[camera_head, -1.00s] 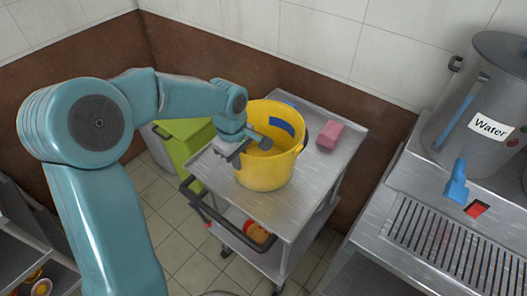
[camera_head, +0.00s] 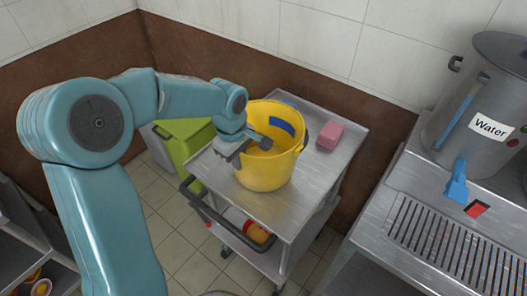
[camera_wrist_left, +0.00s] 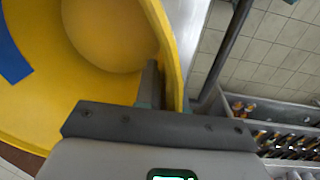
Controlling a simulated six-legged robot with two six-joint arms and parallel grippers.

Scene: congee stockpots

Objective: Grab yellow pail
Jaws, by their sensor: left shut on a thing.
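The yellow pail (camera_head: 268,172) stands upright on the top of a metal cart, with a blue patch on its inner wall. My left gripper (camera_head: 250,147) is at the pail's near left rim. In the left wrist view, my left gripper (camera_wrist_left: 165,88) is shut on the pail wall, with one finger inside the pail (camera_wrist_left: 95,75) and the rim between the fingers. The other finger is mostly hidden behind the wall. My right gripper is not in view.
The metal cart (camera_head: 262,207) also bears a pink block (camera_head: 330,135) right of the pail. A green bin (camera_head: 185,145) stands behind the cart's left side. A counter with a drain grate (camera_head: 450,240) and a Water pot (camera_head: 480,110) is at right.

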